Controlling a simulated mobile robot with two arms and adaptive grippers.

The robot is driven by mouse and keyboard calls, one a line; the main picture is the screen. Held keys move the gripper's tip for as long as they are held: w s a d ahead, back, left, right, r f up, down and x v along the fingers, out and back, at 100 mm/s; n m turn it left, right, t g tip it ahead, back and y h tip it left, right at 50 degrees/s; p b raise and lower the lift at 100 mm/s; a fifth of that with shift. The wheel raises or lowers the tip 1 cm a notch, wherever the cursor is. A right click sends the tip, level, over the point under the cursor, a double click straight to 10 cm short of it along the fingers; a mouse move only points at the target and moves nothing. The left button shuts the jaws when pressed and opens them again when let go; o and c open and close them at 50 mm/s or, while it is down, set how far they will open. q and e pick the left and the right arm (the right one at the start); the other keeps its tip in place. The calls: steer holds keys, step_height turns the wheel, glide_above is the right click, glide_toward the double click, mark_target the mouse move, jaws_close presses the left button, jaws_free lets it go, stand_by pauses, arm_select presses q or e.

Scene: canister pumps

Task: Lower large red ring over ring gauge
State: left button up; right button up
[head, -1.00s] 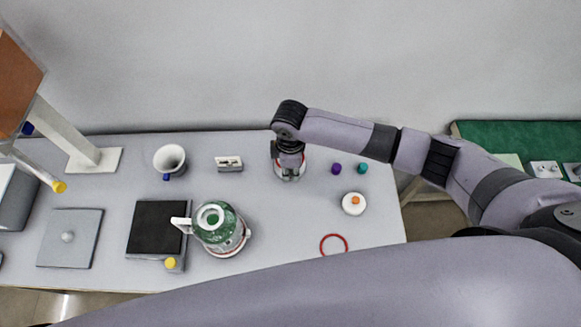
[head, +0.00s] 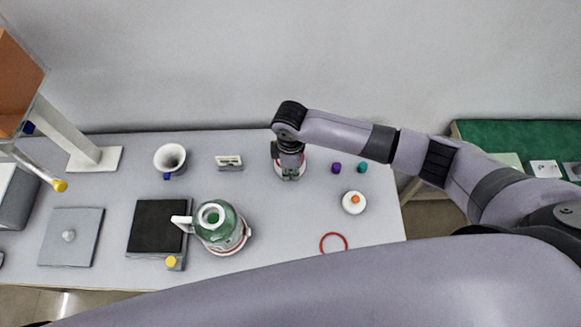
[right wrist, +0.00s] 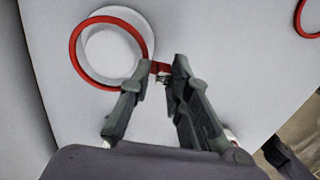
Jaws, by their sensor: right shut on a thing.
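The large red ring (right wrist: 73,55) shows almost whole in the right wrist view. My right gripper (right wrist: 160,72) is shut on the small red tab at its near right side. The ring gauge (right wrist: 112,52) is a round white piece, seen inside and under the ring. The ring lies a little left of centre on it and its right side crosses the white rim. I cannot tell whether it hangs above the gauge or rests around it. In the head view my right gripper (head: 290,172) points down and hides most of both. My left gripper is not in view.
Another red ring (head: 333,244) lies near the front right. A white round piece with an orange knob (head: 354,202), a purple knob (head: 336,168) and a teal knob (head: 362,167) stand to the right. A green canister pump (head: 219,231) stands front left of the gripper.

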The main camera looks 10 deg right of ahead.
steer(key=shift+f+b, duration=0.6)
steer(key=shift+f, duration=0.75)
stand_by(0.4)
steer(key=o, duration=0.9)
steer(key=shift+w+r, duration=0.1)
steer(key=o, duration=0.5)
steer(key=shift+r+p, duration=3.5)
steer(key=shift+p, duration=0.3)
